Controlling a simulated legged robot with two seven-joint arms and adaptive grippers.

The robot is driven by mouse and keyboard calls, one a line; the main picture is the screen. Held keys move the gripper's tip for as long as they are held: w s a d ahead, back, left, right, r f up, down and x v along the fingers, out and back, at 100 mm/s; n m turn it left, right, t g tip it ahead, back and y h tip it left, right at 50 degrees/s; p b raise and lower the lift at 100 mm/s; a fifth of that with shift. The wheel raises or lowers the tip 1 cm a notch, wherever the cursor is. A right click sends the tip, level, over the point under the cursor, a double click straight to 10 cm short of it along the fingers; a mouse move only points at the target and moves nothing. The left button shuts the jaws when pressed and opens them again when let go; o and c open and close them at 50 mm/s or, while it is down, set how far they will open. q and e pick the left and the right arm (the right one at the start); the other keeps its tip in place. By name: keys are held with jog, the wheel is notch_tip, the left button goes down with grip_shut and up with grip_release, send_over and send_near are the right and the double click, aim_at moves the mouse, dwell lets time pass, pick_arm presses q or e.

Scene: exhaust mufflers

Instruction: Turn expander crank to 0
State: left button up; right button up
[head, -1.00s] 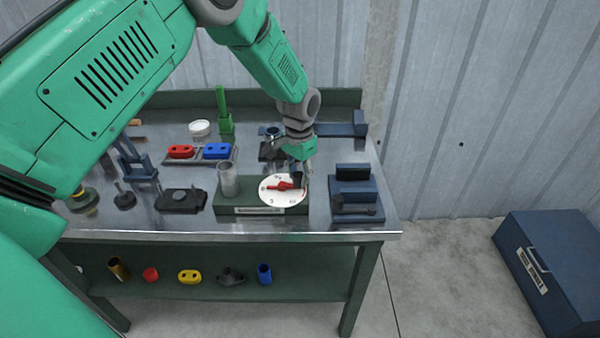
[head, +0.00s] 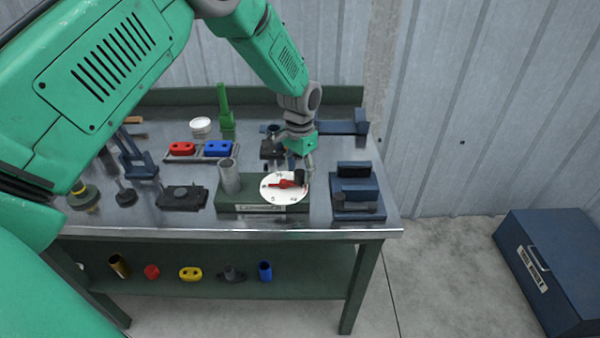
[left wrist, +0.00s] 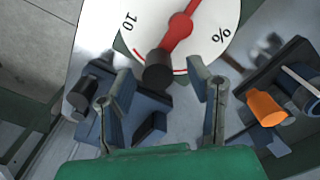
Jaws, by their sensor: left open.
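The expander dial (head: 272,192) is a white disc on a green base block (head: 228,206) near the front of the bench. It carries a red crank (head: 282,184) with a dark knob (head: 299,176) at its right end. In the left wrist view the white dial (left wrist: 118,35) shows "10" and "%". There the red crank (left wrist: 180,28) ends in the dark knob (left wrist: 158,70). My left gripper (head: 302,167) is over the knob; in the left wrist view its open fingers (left wrist: 160,90) stand on either side of the knob, with gaps visible. My right gripper is not in view.
A grey tube (head: 229,178) stands left of the dial. A dark blue fixture (head: 357,195) stands close on its right. Red (head: 180,149) and blue (head: 217,149) two-hole pieces and a green post (head: 225,110) are behind. A blue toolbox (head: 555,270) sits on the floor.

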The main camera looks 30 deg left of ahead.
aim_at(299, 171)
pick_arm(q)
notch_tip(299, 171, up, 11)
dwell(0.3)
dwell(0.4)
